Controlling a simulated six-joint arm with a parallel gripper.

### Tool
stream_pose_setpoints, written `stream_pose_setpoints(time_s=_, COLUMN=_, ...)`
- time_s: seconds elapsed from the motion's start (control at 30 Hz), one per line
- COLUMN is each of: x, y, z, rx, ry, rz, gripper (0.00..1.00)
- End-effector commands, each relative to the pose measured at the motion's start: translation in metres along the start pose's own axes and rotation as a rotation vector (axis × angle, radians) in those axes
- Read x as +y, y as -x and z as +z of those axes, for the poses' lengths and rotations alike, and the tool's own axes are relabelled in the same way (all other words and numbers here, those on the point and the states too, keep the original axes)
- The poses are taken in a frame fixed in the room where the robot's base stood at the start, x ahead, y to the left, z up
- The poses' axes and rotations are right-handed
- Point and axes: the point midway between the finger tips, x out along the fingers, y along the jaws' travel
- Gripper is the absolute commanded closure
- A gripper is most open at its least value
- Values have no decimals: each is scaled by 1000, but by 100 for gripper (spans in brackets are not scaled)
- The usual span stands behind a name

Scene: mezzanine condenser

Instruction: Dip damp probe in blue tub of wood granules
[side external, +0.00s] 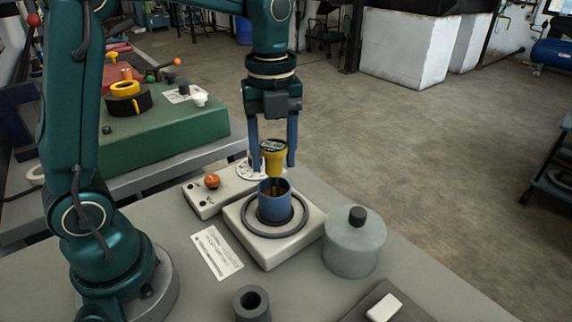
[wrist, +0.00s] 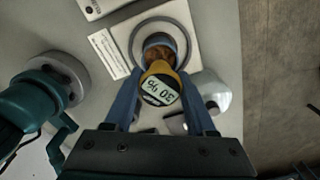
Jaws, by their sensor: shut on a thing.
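A yellow damp probe (side external: 273,160) with a dark round display on top is held upright between the two blue fingers of my gripper (side external: 274,163). In the wrist view the probe's display (wrist: 160,91) shows what looks like "30 %", upside down. The blue tub (side external: 274,206) stands directly below the probe, with brown wood granules (side external: 267,188) inside. The tub also shows in the wrist view (wrist: 159,39), partly hidden by the probe.
The tub stands on a pale square base (side external: 266,258) with a dark ring. A grey-green lidded jar (side external: 352,250) is close on its right. A control box with an orange knob (side external: 212,182) is behind left. A dark hollow cylinder (side external: 251,303) and label card (side external: 217,252) are nearer.

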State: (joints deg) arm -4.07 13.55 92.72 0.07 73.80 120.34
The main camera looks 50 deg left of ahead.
Motion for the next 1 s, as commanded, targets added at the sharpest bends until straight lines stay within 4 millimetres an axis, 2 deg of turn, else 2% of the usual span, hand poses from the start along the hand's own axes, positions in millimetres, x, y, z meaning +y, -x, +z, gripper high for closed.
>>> stream_pose_setpoints(time_s=0.7, x=0, y=55, z=0, rx=-1, ry=0, rz=-2, gripper=100)
stream_pose_setpoints(time_s=1.0, x=0, y=60, z=0, rx=0, ry=0, rz=1, gripper=100)
